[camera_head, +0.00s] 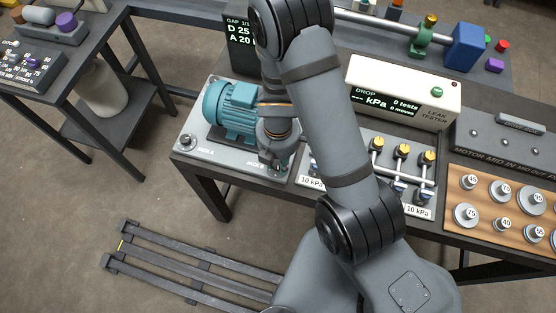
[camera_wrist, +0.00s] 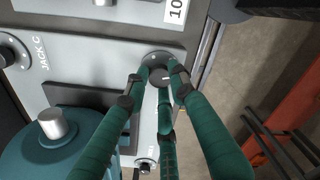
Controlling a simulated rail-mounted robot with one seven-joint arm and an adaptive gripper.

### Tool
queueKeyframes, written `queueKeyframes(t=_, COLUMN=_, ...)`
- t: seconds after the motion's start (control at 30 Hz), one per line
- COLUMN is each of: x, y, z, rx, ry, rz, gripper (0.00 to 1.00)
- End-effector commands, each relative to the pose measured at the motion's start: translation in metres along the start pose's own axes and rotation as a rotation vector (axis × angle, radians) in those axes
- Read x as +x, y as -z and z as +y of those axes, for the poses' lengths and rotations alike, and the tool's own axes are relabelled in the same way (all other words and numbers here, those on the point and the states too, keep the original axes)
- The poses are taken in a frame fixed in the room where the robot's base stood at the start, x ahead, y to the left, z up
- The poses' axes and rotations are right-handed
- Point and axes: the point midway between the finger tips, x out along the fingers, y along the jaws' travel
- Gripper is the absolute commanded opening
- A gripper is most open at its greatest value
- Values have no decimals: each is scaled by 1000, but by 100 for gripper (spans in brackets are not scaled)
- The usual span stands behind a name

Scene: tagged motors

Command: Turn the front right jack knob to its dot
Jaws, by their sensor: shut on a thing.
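The front right jack knob (camera_wrist: 163,78) is dark, with a pale mark on top, and stands on a round grey base at a corner of the pale plate. The green fingers of my gripper (camera_wrist: 160,76) are closed around it from above and partly cover it. I cannot make out its dot. In the head view my gripper (camera_head: 275,165) is down at the plate's front right corner, beside the teal motor (camera_head: 232,108), and the arm hides the knob. Another jack (camera_wrist: 12,50), labelled JACK C, shows in the wrist view.
The gauge display (camera_head: 240,42) stands behind the motor. A valve manifold (camera_head: 402,165) and the leak tester (camera_head: 405,92) are to the right. Another jack knob (camera_head: 186,142) is at the plate's front left. Open floor lies beyond the table edge.

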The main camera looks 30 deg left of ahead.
Motion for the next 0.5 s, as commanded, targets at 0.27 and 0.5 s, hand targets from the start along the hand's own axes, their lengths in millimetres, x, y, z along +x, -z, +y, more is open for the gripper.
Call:
queueKeyframes(t=0.27, x=0, y=0, z=-1, rx=185, ry=3, rz=0, gripper=0)
queueKeyframes(t=0.5, x=0, y=0, z=-1, rx=271, ry=3, rz=0, gripper=0)
